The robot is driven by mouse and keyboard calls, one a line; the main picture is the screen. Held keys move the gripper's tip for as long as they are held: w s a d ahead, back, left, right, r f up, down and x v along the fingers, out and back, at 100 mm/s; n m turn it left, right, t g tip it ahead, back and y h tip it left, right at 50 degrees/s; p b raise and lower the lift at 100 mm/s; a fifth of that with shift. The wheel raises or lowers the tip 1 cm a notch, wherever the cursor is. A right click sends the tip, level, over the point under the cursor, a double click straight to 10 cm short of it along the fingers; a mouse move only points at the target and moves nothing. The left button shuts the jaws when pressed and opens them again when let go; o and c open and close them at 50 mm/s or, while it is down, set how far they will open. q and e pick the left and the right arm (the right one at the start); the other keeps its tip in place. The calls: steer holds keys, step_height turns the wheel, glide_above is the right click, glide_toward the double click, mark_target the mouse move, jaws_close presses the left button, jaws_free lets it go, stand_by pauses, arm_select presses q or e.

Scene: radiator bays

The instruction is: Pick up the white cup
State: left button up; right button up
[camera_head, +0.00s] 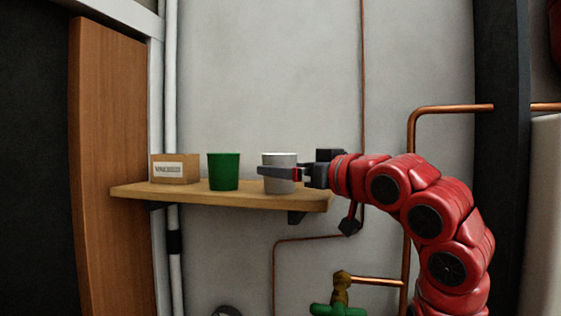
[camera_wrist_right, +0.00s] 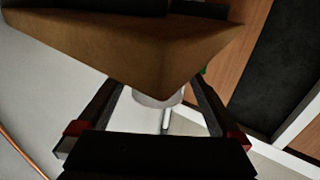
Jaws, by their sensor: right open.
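The white cup (camera_head: 280,186) stands upright on the right part of the wooden shelf (camera_head: 225,198) in the head view. My right gripper (camera_head: 268,171) reaches in from the right at cup height, with one dark finger across the front of the cup. In the right wrist view, the cup (camera_wrist_right: 158,101) shows partly below the shelf's edge, between the two open fingers of my right gripper (camera_wrist_right: 158,92). I cannot tell whether either finger touches it. My left gripper is not in view.
A green cup (camera_head: 223,172) stands left of the white cup, with a gap between them. A labelled cardboard box (camera_head: 174,169) is at the shelf's left end. The wall is close behind.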

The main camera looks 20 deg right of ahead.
steer(key=x, duration=0.3)
steer(key=shift+w+f+p, duration=0.1)
steer(key=shift+f+p, duration=0.05)
steer(key=shift+p, duration=0.25)
steer(key=shift+s+d, duration=0.1)
steer(key=shift+s, duration=0.25)
steer(key=shift+c, duration=1.1)
steer(key=c, duration=0.9)
steer(key=shift+c, duration=0.2)
